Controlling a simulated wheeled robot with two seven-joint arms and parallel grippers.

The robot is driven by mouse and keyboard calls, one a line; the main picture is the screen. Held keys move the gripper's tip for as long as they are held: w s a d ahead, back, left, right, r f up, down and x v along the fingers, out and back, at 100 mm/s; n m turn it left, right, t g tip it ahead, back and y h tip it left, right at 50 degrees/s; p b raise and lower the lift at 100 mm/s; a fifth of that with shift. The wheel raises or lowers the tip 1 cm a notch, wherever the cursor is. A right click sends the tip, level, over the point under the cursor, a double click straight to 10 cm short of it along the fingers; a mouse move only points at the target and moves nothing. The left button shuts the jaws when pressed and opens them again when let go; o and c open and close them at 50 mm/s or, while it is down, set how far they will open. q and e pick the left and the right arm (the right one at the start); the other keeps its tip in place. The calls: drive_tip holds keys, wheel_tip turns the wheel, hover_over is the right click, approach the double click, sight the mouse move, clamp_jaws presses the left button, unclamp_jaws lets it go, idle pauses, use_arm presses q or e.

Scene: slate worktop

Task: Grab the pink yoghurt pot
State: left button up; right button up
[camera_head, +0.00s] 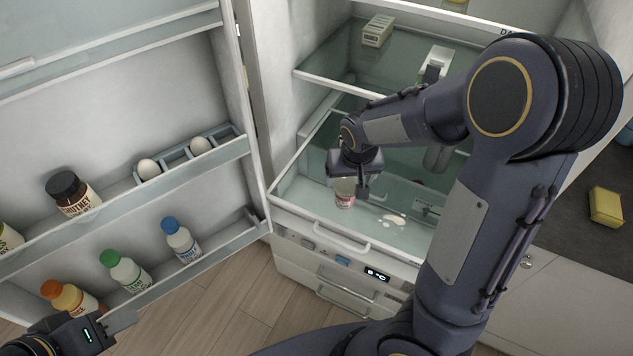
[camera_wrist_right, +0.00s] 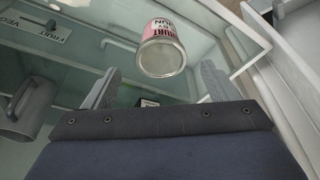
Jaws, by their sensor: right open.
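The pink yoghurt pot (camera_head: 345,201) stands on the glass shelf above the fridge drawers, near its front edge. In the right wrist view the pot (camera_wrist_right: 162,55) shows its pink-and-white label and pale round end. My right gripper (camera_head: 350,184) is at the pot in the head view and hides part of it. In the wrist view the right gripper (camera_wrist_right: 158,84) is open, with the pot beyond the fingertips, roughly centred between them; I see no finger touching it. My left gripper (camera_head: 112,324) is at the lower left, far from the pot; its jaws are unclear.
A white spill (camera_head: 394,219) lies right of the pot. A grey jug (camera_wrist_right: 30,108) stands nearby. The open fridge door (camera_head: 120,95) holds bottles, a jar and eggs at left. A carton-like box (camera_head: 378,30) sits on the upper shelf. A yellow sponge (camera_head: 606,206) lies on the dark worktop.

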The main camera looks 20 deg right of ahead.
sight(346, 184)
drive_tip(key=x, duration=0.7)
drive_tip(key=shift+w+f, duration=0.2)
drive_tip(key=shift+f, duration=0.2)
drive_tip(key=shift+c, duration=0.4)
drive_tip(key=c, duration=1)
drive_tip(key=shift+c, duration=0.2)
drive_tip(key=shift+r, duration=0.2)
